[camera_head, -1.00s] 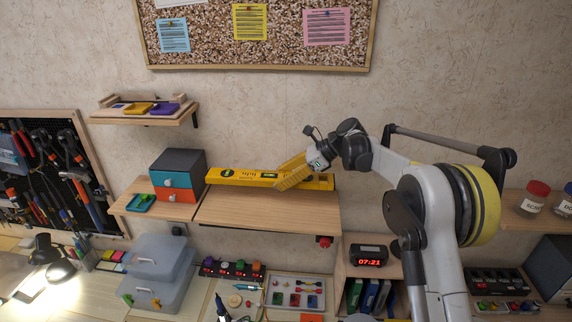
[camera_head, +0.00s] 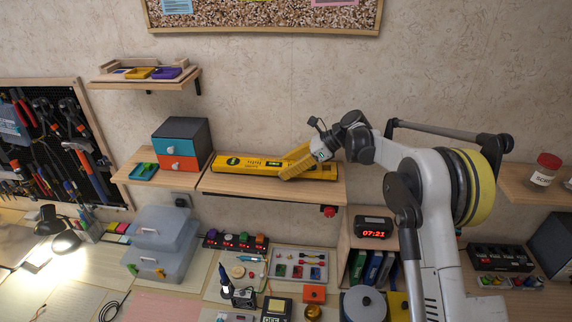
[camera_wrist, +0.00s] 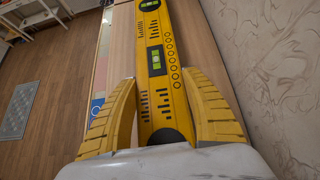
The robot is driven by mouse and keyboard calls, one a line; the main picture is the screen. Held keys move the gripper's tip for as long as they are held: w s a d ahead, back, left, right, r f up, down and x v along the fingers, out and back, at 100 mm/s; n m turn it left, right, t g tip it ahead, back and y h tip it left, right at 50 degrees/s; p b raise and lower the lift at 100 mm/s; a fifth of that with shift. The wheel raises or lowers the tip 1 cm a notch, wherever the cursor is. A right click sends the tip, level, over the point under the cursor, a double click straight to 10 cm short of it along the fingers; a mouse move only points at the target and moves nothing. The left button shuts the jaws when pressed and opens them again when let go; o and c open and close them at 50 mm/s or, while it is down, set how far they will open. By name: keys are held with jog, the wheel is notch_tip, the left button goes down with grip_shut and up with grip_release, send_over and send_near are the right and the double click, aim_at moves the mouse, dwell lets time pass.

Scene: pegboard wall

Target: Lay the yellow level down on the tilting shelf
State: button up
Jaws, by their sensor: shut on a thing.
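The yellow level (camera_head: 250,166) is long, with black markings and green vials, and stretches along the back of the wooden tilting shelf (camera_head: 262,190), near the wall. It looks to be at the shelf's surface, but I cannot tell whether its whole length touches. My gripper (camera_head: 290,170) has yellow fingers and is shut on the level's right half. In the wrist view the level (camera_wrist: 157,60) runs away between the two ridged fingers of my gripper (camera_wrist: 165,105). The level's near end is hidden by the gripper's body.
A small drawer box (camera_head: 182,144) and a green tray (camera_head: 143,171) stand on the shelf to the left. A red knob (camera_head: 329,211) sits under the tilting shelf's right end. The shelf's front strip is clear.

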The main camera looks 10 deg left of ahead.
jog(key=shift+f+b, duration=0.5)
jog(key=shift+f, duration=0.1)
dwell(0.3)
jog(key=o, duration=1.5)
